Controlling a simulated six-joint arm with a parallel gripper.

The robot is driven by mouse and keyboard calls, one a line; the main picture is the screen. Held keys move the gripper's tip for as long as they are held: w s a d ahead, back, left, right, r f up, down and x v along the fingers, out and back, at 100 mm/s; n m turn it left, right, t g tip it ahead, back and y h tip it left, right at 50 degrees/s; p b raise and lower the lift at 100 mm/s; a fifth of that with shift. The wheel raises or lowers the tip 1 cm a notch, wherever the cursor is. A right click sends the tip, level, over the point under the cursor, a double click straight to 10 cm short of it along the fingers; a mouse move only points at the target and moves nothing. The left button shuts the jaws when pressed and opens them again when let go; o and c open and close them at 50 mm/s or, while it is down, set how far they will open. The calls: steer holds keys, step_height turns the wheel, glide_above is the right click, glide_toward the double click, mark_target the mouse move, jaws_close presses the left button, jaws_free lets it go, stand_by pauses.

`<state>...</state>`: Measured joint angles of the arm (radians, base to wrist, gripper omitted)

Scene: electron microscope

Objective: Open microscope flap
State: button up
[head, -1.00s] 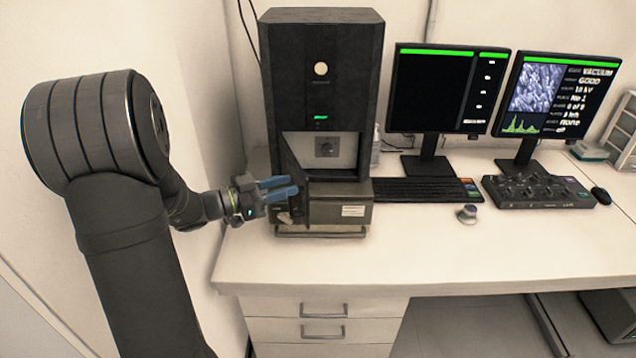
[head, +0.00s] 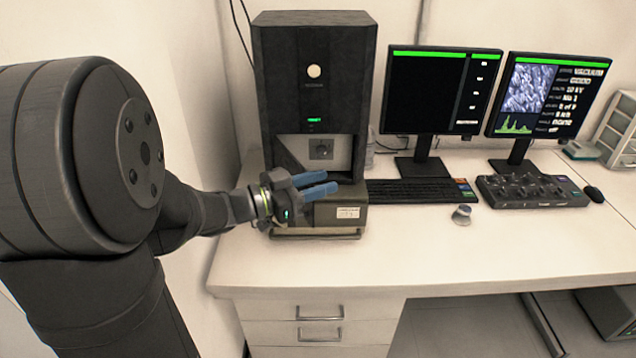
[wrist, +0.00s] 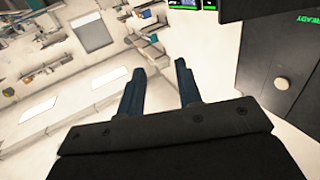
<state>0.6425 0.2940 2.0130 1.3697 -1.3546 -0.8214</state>
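The microscope (head: 315,70) is a tall dark box at the back left of the desk, with a round pale button and a green light on its front. Its chamber opening (head: 338,152) is uncovered, and a grey inside with a small knob shows. The flap is at the opening's left side; my gripper hides much of it, so its exact angle is unclear. My gripper (head: 328,182) is in front of the opening's lower left, fingers pointing right, parted and empty. In the wrist view my gripper (wrist: 158,75) is open, with the microscope (wrist: 260,85) to its right.
A keyboard (head: 420,191), a small knob (head: 461,214), a control panel (head: 530,191) and a mouse (head: 594,194) lie to the right. Two monitors (head: 430,90) stand behind them. The desk front (head: 400,255) is clear. A wall is close on the left.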

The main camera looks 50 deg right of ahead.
steer(key=shift+d, duration=0.25)
steer(key=c, duration=0.6)
steer(key=d+t, duration=0.1)
steer(key=d, duration=0.2)
steer(key=d+t+y, duration=0.1)
steer(key=d+t, duration=0.1)
steer(key=d, duration=0.1)
steer(key=d+t, duration=0.2)
steer(key=d, duration=0.1)
steer(key=shift+w+d+f+n+y, duration=0.25)
steer(key=shift+d+f+n+y, duration=0.05)
steer(key=shift+d+y, duration=0.1)
jaws_close()
step_height(320, 180, down, 13)
steer(key=s+n+t+y, duration=0.1)
steer(key=n+t+y, duration=0.1)
steer(key=t+y, duration=0.55)
steer(key=s+a+r+t+y, duration=0.3)
steer(key=s+a+t+y, duration=0.25)
steer(key=a+t, duration=0.5)
steer(key=w+d+t, duration=0.1)
steer(key=w+d, duration=0.1)
steer(key=w, duration=0.8)
steer(key=shift+w+r, duration=0.15)
steer(key=shift+w, duration=0.05)
